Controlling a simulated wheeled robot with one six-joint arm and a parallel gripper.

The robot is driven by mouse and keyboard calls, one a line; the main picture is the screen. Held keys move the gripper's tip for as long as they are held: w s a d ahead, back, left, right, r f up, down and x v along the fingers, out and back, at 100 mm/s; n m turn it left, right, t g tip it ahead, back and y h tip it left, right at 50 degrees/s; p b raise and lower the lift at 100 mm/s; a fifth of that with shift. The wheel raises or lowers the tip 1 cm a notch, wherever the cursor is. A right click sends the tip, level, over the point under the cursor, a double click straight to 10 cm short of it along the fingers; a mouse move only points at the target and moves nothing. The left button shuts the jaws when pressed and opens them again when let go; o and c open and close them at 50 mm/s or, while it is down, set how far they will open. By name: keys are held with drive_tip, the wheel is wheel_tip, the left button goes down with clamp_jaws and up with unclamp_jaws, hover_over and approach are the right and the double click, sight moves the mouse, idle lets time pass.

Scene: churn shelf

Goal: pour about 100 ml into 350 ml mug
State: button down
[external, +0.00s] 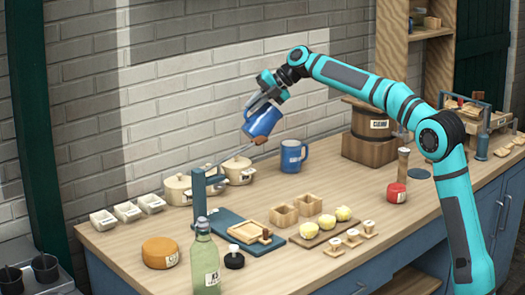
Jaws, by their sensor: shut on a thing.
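My gripper (268,95), up over the counter toward the wall, is shut on a blue vessel (263,121). The vessel is tilted, with a small white label on its left side and a brown patch at its lower right end. I cannot tell whether that patch is liquid or a part of it. A blue mug (290,158) with a white label stands upright on the counter, below and to the right of the held vessel and apart from it. The label text is too small to read, and the inside of the mug is barely visible.
Cream lidded pots (238,170) stand left of the mug. A teal-based stand with an arm (199,192), wooden boxes (284,215) and a board with pale yellow rounds (325,228) are in front. A wooden barrel (368,150) stands to the right. A green bottle (205,262) is at the front edge.

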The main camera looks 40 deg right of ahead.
sight(250, 125)
drive_tip(key=shift+a, duration=0.1)
drive_tip(key=shift+w+a+f+n+h, duration=0.15)
drive_tip(key=shift+a+f+h, duration=0.25)
drive_tip(key=shift+f+h, duration=0.2)
drive_tip(key=shift+a+f+n+h, duration=0.15)
drive_tip(key=shift+a+f+h, duration=0.3)
drive_tip(key=shift+f, duration=0.25)
drive_tip(key=shift+w+a+r+n+g+h+b, duration=0.15)
drive_tip(key=shift+a+n+g+h+b, duration=0.15)
drive_tip(key=shift+a+h, duration=0.75)
drive_tip(key=shift+w+a+r+n+g+h+b, duration=0.1)
drive_tip(key=shift+w+a+n+g+h+b, duration=0.15)
drive_tip(key=shift+a+h, duration=0.75)
drive_tip(key=shift+w+a+r+n+g+h+b, duration=0.15)
drive_tip(key=shift+a+g+h+b, duration=0.35)
drive_tip(key=shift+h, duration=0.9)
